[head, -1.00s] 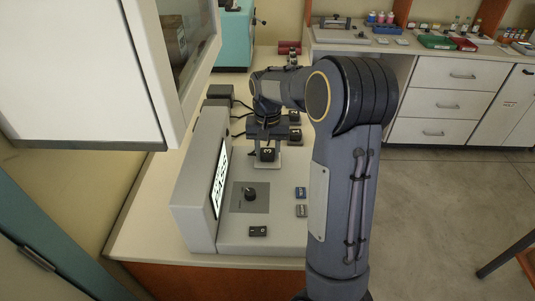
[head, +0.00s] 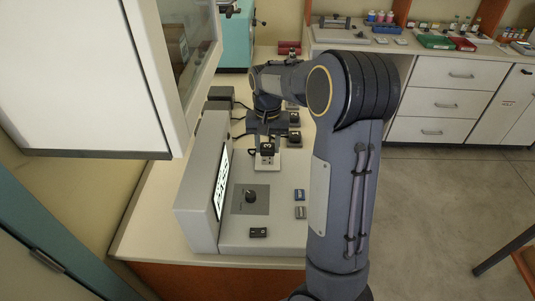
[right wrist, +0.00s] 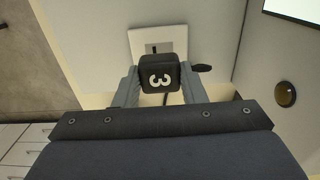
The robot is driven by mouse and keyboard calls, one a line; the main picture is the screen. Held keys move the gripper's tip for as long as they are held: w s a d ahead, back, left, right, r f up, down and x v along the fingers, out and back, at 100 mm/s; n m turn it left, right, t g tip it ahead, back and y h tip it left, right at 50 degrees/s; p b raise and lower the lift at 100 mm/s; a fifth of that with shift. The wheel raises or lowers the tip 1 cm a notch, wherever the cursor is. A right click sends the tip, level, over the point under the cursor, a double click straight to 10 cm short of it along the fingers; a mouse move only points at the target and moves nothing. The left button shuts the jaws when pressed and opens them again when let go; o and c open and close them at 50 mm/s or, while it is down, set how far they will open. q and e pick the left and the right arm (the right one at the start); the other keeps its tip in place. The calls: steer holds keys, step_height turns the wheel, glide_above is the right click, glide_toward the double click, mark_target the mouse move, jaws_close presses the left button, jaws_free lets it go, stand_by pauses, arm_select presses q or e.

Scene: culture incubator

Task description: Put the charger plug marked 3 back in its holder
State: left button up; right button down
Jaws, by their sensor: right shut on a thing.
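The charger plug marked 3 (head: 267,148) is a small black block with a white 3 on its face. My right gripper (head: 266,137) is shut on it. In the right wrist view the plug (right wrist: 160,76) sits between the two grey fingers of the gripper (right wrist: 159,88). A white socket plate (head: 267,165) shows just on the near side of the plug, and a slot is visible in it in the right wrist view (right wrist: 157,36). The plug looks apart from the plate. I cannot make out which place is its holder. My left gripper is not in view.
Two other dark blocks (head: 294,136) stand right of the gripper. The grey device (head: 235,237) has a lit screen (head: 221,180), a black knob (head: 251,196) and small labelled parts. A white cabinet (head: 80,80) hangs at the left. Black adapters (head: 220,95) with cables lie behind.

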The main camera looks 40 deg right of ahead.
steer(key=shift+r+p, duration=1.2)
steer(key=shift+r, duration=0.25)
